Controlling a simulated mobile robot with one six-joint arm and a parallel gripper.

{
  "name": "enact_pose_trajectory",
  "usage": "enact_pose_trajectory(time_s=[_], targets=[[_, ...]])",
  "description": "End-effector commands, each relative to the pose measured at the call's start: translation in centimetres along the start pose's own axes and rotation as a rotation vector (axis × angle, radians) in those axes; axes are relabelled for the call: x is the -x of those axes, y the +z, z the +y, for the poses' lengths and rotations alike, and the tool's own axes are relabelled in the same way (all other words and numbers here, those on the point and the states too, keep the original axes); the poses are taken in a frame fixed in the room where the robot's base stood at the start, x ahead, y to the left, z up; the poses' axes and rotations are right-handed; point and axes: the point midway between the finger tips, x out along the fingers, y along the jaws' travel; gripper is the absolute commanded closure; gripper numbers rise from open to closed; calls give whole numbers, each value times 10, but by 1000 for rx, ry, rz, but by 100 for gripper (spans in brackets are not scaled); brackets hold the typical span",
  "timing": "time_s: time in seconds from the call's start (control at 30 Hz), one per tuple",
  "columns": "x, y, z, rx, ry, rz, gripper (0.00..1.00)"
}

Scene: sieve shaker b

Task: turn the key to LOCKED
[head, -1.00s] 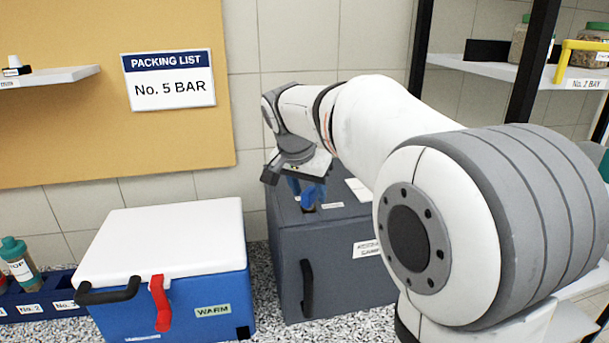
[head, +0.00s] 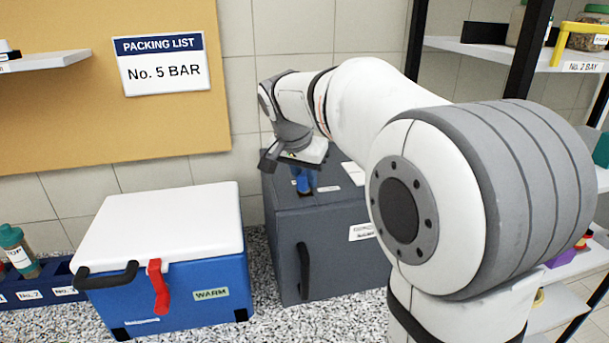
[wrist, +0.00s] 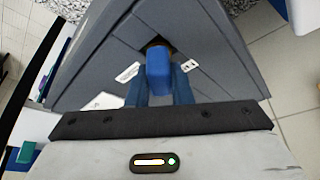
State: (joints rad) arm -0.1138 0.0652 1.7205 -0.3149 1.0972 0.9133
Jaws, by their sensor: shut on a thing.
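The key is a bright blue block-shaped handle (wrist: 159,72) on top of the dark grey cabinet (head: 330,245). It stands on a small brownish round base, partly seen in the wrist view. My gripper (head: 304,182) is over the cabinet top, pointing down. Its blue fingers are shut on the key, one on each side, in the wrist view (wrist: 160,84). Small white labels lie on either side of the key, one to the left (wrist: 128,71) and one to the right (wrist: 189,66). Their words are too small to read, so the key's setting cannot be told.
A blue cooler (head: 190,285) with a white lid and red latch, labelled WARM, stands left of the cabinet. A shelf rack (head: 480,50) is at the right. A packing list (head: 162,65) reading No. 5 BAR hangs behind.

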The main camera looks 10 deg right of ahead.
Motion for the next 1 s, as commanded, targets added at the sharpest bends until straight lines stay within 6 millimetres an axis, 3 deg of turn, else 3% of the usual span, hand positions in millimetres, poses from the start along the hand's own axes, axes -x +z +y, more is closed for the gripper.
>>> enact_pose_trajectory(time_s=[0.17,0.73,1.0], targets=[[0,0,0,-50,21,-2,100],[1,-1,0,-728,303,0,100],[0,0,0,-812,335,0,100]])
